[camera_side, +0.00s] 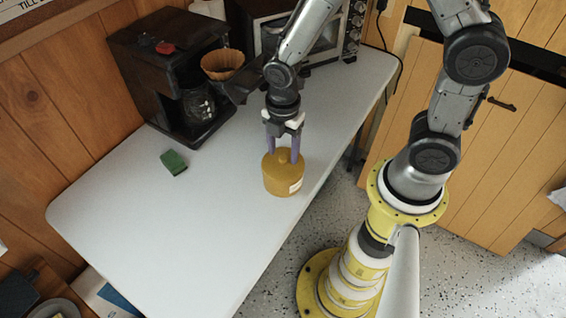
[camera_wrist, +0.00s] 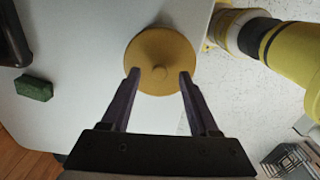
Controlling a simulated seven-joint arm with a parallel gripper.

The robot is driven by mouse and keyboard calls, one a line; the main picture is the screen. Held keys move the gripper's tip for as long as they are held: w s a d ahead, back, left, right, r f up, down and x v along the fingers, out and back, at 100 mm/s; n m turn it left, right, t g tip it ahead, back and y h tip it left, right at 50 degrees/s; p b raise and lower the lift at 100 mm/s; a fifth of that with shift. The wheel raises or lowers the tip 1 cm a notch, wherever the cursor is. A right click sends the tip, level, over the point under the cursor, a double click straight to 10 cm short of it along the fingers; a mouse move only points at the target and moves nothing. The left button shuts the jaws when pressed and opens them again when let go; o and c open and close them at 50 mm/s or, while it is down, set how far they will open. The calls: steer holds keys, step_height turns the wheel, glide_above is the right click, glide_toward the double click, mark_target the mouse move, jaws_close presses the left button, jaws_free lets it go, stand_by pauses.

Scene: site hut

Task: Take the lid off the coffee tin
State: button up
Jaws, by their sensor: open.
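The coffee tin (camera_side: 281,183) is a mustard-yellow cylinder standing upright on the white table, with a pale label on its side. Its lid (camera_side: 277,160) is the same yellow, with a small knob in the middle. In the wrist view the lid (camera_wrist: 160,52) is a round disc that hides the tin's body. My gripper (camera_side: 283,151) points down over the lid, its purple fingers on either side of the knob. In the wrist view my gripper (camera_wrist: 159,73) is open, with the knob between the fingertips. I cannot tell whether the fingertips touch the lid.
A green sponge (camera_side: 173,162) lies left of the tin on the white table (camera_side: 165,225). A toaster oven (camera_side: 325,45) is at the back. The table's front left is clear.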

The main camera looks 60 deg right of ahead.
steer(key=shift+f, duration=0.65)
jaws_close()
steer(key=shift+r, duration=0.1)
